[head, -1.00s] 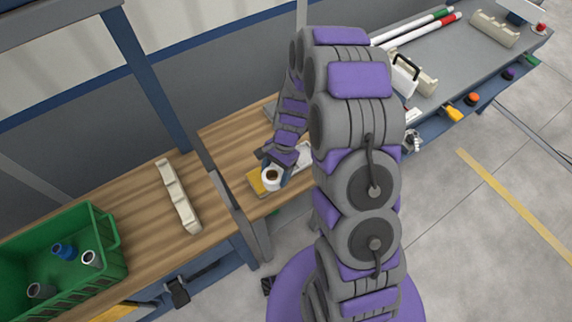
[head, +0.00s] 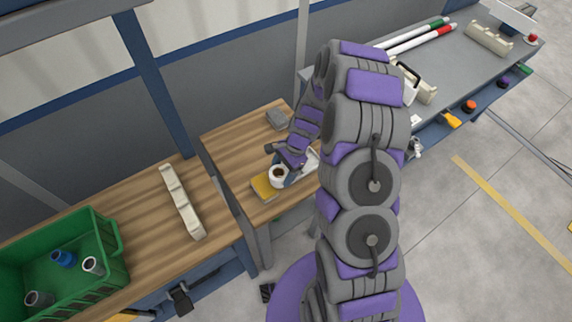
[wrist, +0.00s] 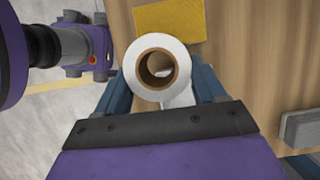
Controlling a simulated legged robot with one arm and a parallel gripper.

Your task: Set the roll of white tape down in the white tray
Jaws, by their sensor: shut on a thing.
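The roll of white tape (head: 278,176) is held in my gripper (head: 287,160) above the smaller wooden table. In the wrist view the roll (wrist: 137,72) sits between the two blue fingers (wrist: 160,88), with its brown core facing the camera. The white tray (head: 308,165) lies on the table just right of the gripper in the head view, partly hidden by my arm. In the wrist view a white patch shows below the roll; I cannot tell whether it is tray or tape.
A yellow sponge-like block (head: 263,188) lies beside the roll, at the table's front edge. A grey block (head: 277,119) lies at the back. A cream holder (head: 182,200) and a green bin (head: 110,255) with pipe pieces stand on the left bench. Bare wood separates the grey block and yellow block.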

